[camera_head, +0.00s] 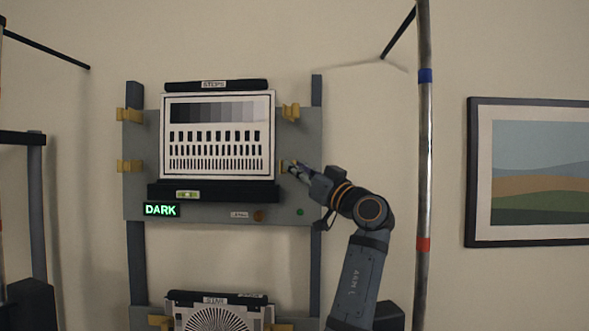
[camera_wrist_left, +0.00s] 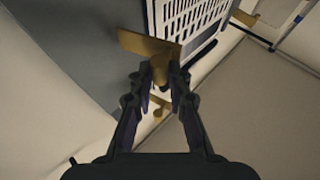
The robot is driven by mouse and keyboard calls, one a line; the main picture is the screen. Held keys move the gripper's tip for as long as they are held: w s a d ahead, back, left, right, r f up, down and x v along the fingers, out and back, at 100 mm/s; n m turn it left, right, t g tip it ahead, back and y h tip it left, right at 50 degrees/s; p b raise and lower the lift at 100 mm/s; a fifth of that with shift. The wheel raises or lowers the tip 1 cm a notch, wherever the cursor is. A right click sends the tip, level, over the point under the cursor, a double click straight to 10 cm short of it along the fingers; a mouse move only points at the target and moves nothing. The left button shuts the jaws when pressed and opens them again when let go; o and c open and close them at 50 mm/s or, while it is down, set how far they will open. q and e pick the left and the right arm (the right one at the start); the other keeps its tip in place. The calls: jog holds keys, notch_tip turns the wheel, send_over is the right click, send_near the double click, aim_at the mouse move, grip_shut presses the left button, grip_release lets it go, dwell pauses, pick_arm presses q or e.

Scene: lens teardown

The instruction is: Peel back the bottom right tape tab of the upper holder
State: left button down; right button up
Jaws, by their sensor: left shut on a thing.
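The upper holder (camera_head: 218,192) is a grey panel on the wall frame with a step chart (camera_head: 217,135) in it. Yellow tape tabs sit at both sides of the chart. The bottom right tab (camera_head: 284,167) is at the tips of my left gripper (camera_head: 291,168), which is partly hidden behind its own fingers. In the left wrist view the fingers (camera_wrist_left: 160,85) are closed around the outer end of the yellow tab (camera_wrist_left: 148,43), whose wide part still lies against the holder by the chart edge. My right gripper is not in view.
The top right tab (camera_head: 291,112) sits above my gripper. A lower holder with a star chart (camera_head: 218,316) is below. A metal pole (camera_head: 424,170) stands right of my arm, and a framed picture (camera_head: 530,170) hangs farther right. A lit DARK sign (camera_head: 161,209) is lower left.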

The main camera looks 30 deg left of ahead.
pick_arm(q)
jog(key=shift+w+d+r, duration=0.1)
jog(key=shift+r, duration=0.15)
jog(key=c, duration=1.6)
grip_release()
jog(key=shift+o, duration=1.1)
jog(key=shift+w+d+f, duration=0.1)
jog(key=shift+w+d, duration=0.05)
jog(key=shift+w, duration=0.05)
jog(key=shift+o, duration=0.5)
jog(key=shift+w+d+f, duration=0.1)
jog(key=shift+w+f, duration=0.05)
jog(key=shift+w, duration=0.2)
jog(key=v, duration=0.7)
jog(key=shift+s, duration=0.35)
jog(key=shift+f, duration=0.15)
